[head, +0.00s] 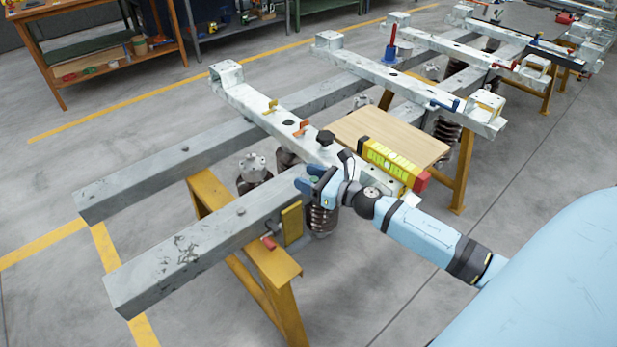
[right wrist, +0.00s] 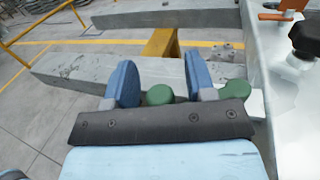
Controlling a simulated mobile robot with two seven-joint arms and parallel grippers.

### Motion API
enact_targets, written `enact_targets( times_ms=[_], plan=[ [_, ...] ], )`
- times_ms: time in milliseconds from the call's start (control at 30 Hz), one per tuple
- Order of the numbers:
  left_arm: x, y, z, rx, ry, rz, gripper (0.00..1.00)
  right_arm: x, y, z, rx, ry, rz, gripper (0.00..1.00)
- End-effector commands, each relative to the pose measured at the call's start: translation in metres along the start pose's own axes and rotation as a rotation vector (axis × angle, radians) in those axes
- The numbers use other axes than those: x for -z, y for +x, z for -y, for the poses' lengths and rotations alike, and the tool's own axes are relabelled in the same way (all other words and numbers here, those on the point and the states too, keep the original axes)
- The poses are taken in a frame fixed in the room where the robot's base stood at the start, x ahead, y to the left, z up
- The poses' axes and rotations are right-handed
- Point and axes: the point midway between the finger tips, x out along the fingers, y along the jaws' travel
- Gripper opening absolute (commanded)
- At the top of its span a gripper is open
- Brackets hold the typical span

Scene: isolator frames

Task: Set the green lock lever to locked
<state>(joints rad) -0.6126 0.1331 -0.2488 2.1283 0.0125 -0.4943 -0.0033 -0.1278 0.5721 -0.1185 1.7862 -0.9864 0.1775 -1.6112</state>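A green rounded part (right wrist: 160,94), likely the knob of the green lock lever, shows between the fingers of my right gripper (right wrist: 160,82) in the right wrist view. A second green part (right wrist: 235,90) shows just outside the right finger. The two blue fingers are apart, with a gap on each side of the green part; I see no grip on it. In the head view my right gripper (head: 311,184) is beside the near end of the pale cross beam (head: 240,97). The lever's base and its setting are hidden. My left gripper is not in view.
An orange lever (head: 301,130) and a black knob (head: 325,138) stand on the cross beam. A wooden board (head: 392,136) and a yellow-green box (head: 388,160) lie close to my right arm. Grey rails (head: 190,240) rest on yellow trestles (head: 270,275). The floor at left is clear.

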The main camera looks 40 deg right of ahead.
Motion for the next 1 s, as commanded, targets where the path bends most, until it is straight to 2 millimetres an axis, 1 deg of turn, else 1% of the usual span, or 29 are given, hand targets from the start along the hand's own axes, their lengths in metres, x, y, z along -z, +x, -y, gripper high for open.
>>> enact_targets(
  times_ms=[233,367,467,800,900,1000],
  plan=[
    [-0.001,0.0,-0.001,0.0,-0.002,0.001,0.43,0.0,-0.001,0.0,0.0,0.0,0.0,0.5],
    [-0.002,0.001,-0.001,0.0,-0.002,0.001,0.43,0.001,-0.009,0.0,0.002,0.001,-0.001,0.5],
    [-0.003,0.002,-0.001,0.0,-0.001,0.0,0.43,0.002,-0.023,0.0,0.001,0.001,-0.002,0.5],
    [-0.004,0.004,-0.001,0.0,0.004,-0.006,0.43,0.002,-0.096,-0.001,0.002,0.002,-0.002,0.5],
    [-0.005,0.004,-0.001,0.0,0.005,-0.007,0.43,0.002,-0.113,-0.001,0.002,0.001,-0.002,0.5],
    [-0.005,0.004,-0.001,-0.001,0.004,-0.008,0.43,0.001,-0.127,0.0,0.002,0.002,-0.001,0.5]
  ],
)
